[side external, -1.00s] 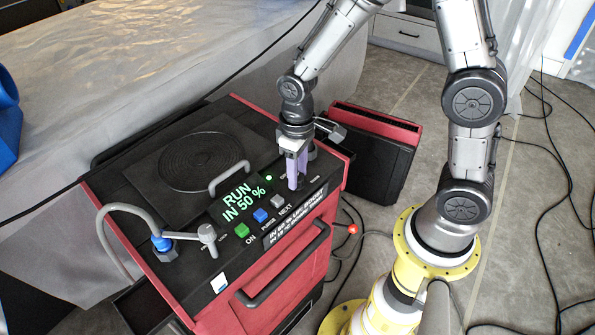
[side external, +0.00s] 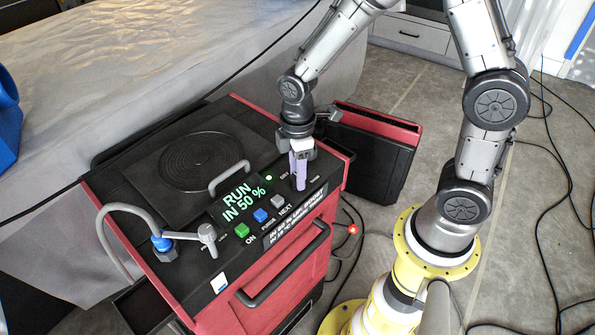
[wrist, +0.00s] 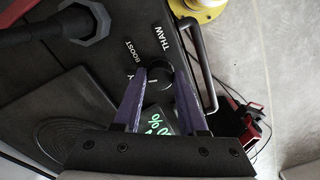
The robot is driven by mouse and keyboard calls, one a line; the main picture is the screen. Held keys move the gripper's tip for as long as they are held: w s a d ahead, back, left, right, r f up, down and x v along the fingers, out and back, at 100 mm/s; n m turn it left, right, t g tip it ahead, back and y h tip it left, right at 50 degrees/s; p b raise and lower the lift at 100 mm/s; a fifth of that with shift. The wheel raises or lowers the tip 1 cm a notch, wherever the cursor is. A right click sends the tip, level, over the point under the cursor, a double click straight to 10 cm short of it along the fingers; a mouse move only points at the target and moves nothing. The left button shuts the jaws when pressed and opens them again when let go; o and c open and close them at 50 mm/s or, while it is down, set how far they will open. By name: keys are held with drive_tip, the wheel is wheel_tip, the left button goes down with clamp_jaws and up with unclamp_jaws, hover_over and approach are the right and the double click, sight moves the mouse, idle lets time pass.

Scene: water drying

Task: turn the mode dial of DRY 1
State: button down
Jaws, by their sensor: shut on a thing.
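The red and black machine (side external: 205,290) has a display (side external: 243,205) reading "RUN IN 50 %" in green, with a lit green lamp beside it. Its dark round dial (wrist: 157,74) shows between my fingertips in the wrist view, with "BOOST" and "THAW" printed around it and a light mark on its top. My gripper (side external: 300,186) has purple fingers pointing down at the panel's right end; in the wrist view (wrist: 159,76) it is shut on the dial, one finger on each side. In the side view the fingers hide the dial.
Green (side external: 242,230), blue (side external: 260,215) and grey (side external: 277,201) buttons lie left of my gripper. A lid handle (side external: 229,178), a grey hose (side external: 130,209) and a front handle (side external: 285,265) stick out. A second red and black case (side external: 372,145) stands behind at right.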

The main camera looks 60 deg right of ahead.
drive_tip(key=shift+w+r+n, duration=0.1)
drive_tip(key=shift+n, duration=0.8)
drive_tip(key=shift+c, duration=2.3)
unclamp_jaws()
wheel_tip(320, 180, up, 14)
